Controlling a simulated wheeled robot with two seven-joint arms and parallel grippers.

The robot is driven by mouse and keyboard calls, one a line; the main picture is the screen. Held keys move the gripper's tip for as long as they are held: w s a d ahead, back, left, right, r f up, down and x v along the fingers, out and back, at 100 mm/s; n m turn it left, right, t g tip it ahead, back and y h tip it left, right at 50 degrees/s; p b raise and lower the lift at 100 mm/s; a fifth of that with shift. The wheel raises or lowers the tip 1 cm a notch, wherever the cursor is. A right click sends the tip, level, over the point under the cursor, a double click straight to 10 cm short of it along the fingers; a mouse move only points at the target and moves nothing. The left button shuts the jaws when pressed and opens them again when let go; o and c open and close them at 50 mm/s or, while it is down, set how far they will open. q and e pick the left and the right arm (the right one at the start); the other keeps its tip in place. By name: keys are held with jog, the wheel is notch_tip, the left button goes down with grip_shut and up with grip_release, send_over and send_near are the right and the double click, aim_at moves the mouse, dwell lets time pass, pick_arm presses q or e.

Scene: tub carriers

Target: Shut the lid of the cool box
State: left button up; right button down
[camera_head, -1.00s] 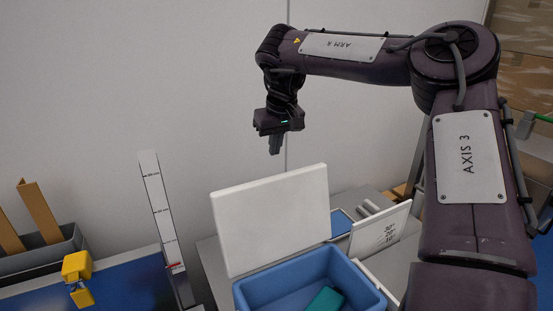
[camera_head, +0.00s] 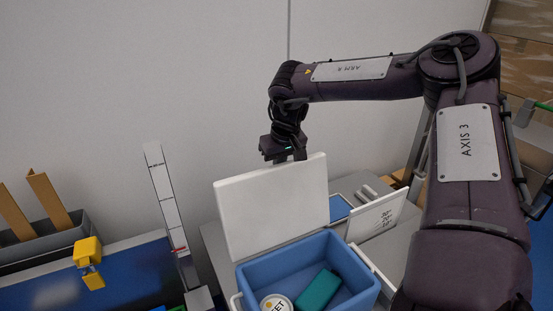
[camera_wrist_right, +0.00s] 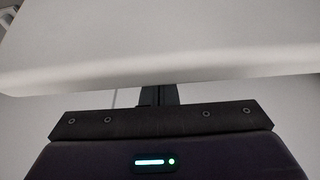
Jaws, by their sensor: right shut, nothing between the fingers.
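The cool box (camera_head: 247,275) is a blue open tub on a grey surface at the lower middle of the head view. Its white lid (camera_head: 272,212) stands up, tilted back, along the far side. My right gripper (camera_head: 284,159) is at the lid's top edge, on its far side, with its fingertips hidden by the lid. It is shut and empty. In the right wrist view the lid (camera_wrist_right: 165,45) fills the upper part and covers the ends of the dark fingers (camera_wrist_right: 158,95). I cannot tell if they touch it. My left gripper is not in view.
A teal block (camera_head: 318,290) and a round white-labelled item (camera_head: 276,303) lie in the box. A white card with numbers (camera_head: 376,215) stands to its right. A tall white scale (camera_head: 166,200), a yellow object (camera_head: 90,262) and a grey bin (camera_head: 45,244) are at left.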

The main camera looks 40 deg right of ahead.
dwell(0.3)
jog(key=shift+s, duration=0.15)
jog(key=shift+s+r+t+b, duration=0.3)
jog(key=shift+s, duration=0.15)
jog(key=shift+a, duration=0.1)
jog(key=shift+s+r, duration=0.1)
jog(key=shift+s, duration=0.1)
